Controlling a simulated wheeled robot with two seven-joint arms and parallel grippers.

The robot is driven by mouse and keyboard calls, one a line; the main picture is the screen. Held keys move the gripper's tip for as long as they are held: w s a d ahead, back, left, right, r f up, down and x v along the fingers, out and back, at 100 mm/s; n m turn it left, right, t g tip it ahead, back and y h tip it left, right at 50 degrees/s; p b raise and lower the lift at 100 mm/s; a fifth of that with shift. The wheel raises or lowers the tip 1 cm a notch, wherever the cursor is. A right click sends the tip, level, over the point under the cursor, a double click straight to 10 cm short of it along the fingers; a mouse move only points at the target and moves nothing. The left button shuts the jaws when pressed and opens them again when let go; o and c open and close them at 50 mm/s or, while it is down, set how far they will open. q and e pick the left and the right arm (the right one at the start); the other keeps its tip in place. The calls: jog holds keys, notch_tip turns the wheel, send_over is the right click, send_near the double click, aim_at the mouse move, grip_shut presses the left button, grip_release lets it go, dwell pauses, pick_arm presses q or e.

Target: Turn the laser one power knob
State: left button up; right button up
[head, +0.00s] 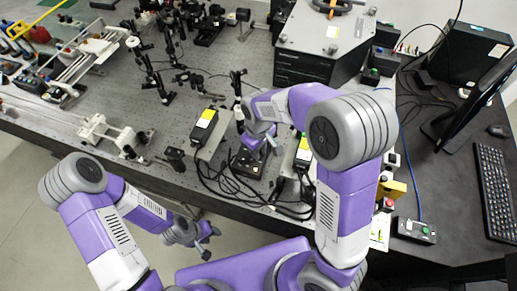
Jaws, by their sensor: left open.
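A small black control box (236,181) sits on the optical table's front edge, between two units with yellow labels. I cannot make out which of its small parts is the laser one power knob. My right gripper (260,141) is right over the back of this box, and its hand and arm hide part of it. Whether its fingers touch anything, or are open or shut, does not show. My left gripper (206,244) is open and empty, low in front of the table, well away from the box.
Yellow-labelled units (205,120) and (303,153) flank the box. Black cables (290,208) loop along the front edge. A dark cabinet (305,68) stands behind. A button box (414,230), red button, monitor and keyboard (495,190) lie right. Optic posts crowd the back left.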

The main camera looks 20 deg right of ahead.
grip_shut()
jog(key=m+p, duration=0.1)
jog(key=m, duration=0.2)
jog(key=shift+r, duration=0.1)
jog(key=shift+m+p, duration=0.9)
jog(key=shift+m, duration=1.1)
jog(key=o, duration=0.7)
grip_release()
jog(key=shift+o, duration=0.2)
